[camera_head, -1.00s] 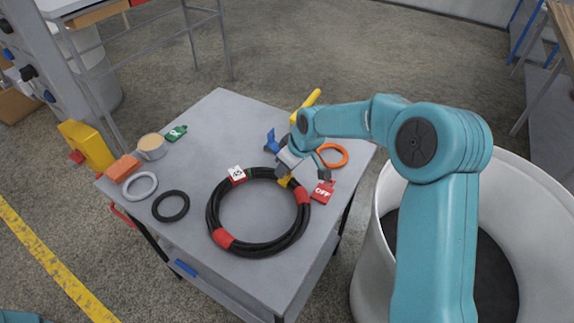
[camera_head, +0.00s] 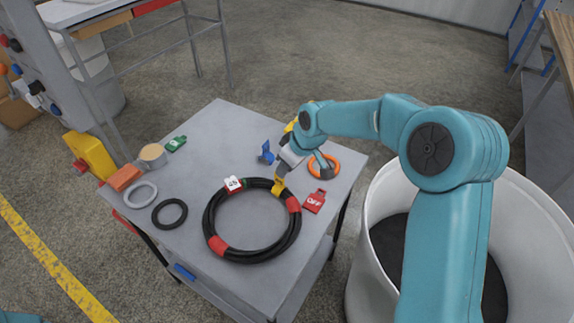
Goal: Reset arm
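My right arm comes in from the right and reaches over the grey table (camera_head: 225,125). My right gripper (camera_head: 304,174) is above the table's right part, with its fingers spread apart and nothing seen between them. One finger is near the upper right of the black coiled hose (camera_head: 207,220), by a yellow piece (camera_head: 279,187); I cannot tell whether it touches. The other finger overlaps the orange ring (camera_head: 335,167) in the picture. The coil lies flat, with red bands and a white tag (camera_head: 233,184). My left gripper is not in view.
A red OFF tag (camera_head: 314,201), a blue clip (camera_head: 266,153), a green tag (camera_head: 176,144), a tape roll (camera_head: 153,156), an orange block (camera_head: 124,177), a grey ring (camera_head: 140,204) and a black ring (camera_head: 169,225) lie around. A white bin (camera_head: 369,250) stands right of the table.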

